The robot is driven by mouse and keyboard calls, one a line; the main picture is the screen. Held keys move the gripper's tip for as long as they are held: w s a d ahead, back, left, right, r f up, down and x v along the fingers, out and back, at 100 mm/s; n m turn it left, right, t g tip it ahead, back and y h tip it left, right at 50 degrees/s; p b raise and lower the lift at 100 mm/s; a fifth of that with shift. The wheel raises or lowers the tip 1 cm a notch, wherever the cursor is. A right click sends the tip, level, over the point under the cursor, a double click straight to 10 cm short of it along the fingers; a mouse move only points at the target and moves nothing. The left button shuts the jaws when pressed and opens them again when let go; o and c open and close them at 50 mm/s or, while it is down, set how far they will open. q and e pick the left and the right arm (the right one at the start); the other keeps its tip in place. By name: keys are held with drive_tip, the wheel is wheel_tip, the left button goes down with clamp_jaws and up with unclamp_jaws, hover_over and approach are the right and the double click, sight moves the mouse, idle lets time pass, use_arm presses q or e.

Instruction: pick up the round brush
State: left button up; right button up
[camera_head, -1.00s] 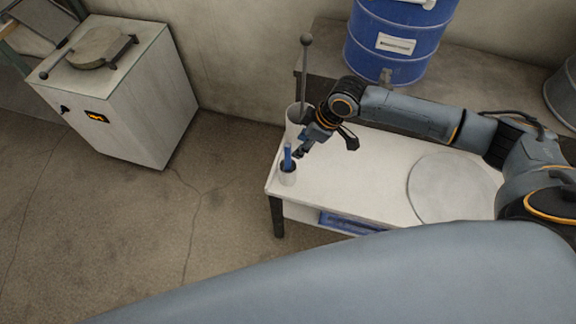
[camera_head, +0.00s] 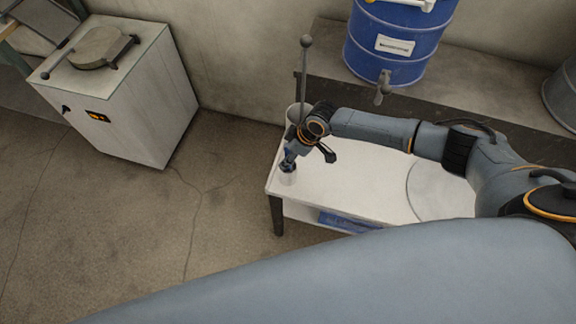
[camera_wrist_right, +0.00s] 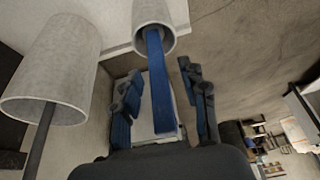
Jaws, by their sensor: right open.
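A brush with a flat blue handle (camera_wrist_right: 158,85) stands in a small pale cup (camera_wrist_right: 153,14); its head is hidden inside the cup. In the head view the small cup (camera_head: 288,177) is at the left front corner of the white table (camera_head: 350,186). My right gripper (camera_head: 291,158) is at the cup's top and mostly covers the handle there. In the right wrist view my right gripper (camera_wrist_right: 160,88) is open, one finger on each side of the handle, with gaps between. My left gripper is not in view.
A larger pale container (camera_wrist_right: 55,70) holding a long dark rod (camera_wrist_right: 40,143) stands close beside my gripper. A blue barrel (camera_head: 396,40) with a tap stands on a dark bench behind. A round grey disc (camera_head: 428,190) lies on the right of the table.

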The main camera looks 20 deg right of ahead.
clamp_jaws()
drive_tip(key=shift+r, duration=0.1)
